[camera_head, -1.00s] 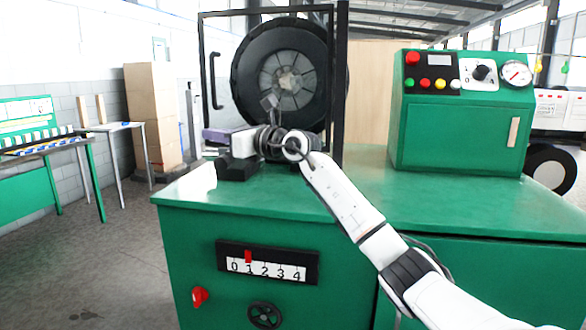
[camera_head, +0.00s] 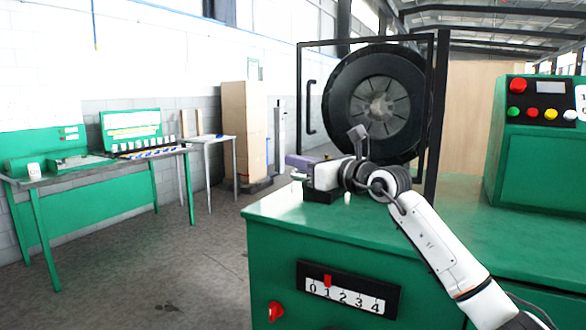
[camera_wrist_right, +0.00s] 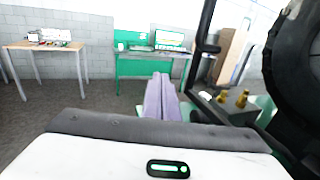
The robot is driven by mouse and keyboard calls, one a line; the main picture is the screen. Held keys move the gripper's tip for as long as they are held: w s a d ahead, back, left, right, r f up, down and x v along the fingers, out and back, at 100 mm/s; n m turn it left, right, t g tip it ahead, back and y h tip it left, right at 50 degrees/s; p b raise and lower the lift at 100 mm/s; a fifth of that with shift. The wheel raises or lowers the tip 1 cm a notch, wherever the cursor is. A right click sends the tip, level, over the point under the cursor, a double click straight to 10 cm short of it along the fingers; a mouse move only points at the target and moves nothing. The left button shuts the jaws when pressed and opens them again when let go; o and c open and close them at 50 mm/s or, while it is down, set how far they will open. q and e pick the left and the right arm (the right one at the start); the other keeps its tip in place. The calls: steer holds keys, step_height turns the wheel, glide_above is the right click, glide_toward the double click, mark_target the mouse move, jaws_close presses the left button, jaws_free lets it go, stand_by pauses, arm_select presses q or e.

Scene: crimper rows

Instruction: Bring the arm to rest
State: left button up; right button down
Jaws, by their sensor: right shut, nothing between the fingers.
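My right gripper (camera_head: 303,162) is over the left end of the green machine's top (camera_head: 450,235), in front of the black-framed guard. Its purple fingers are shut with nothing between them; they also show in the wrist view (camera_wrist_right: 162,98), side by side and pointing away. My right arm (camera_head: 440,240) reaches in from the lower right. A dark block (camera_head: 322,196) is below the gripper and partly hidden by it; I cannot tell whether they touch. My left gripper is not in view.
A large black wheel (camera_head: 345,100) stands inside the black guard frame (camera_head: 299,75) behind my wrist. A green control box (camera_head: 500,165) is at right. Two brass-coloured fittings (camera_wrist_right: 241,98) show beside the fingers. A green workbench (camera_head: 40,182) stands at left, with open floor (camera_head: 170,265) between.

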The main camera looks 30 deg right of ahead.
steer(key=s+a+b, duration=0.1)
steer(key=s+a, duration=0.4)
steer(key=a, duration=0.2)
steer(key=shift+a+b, duration=0.35)
steer(key=shift+a, duration=0.05)
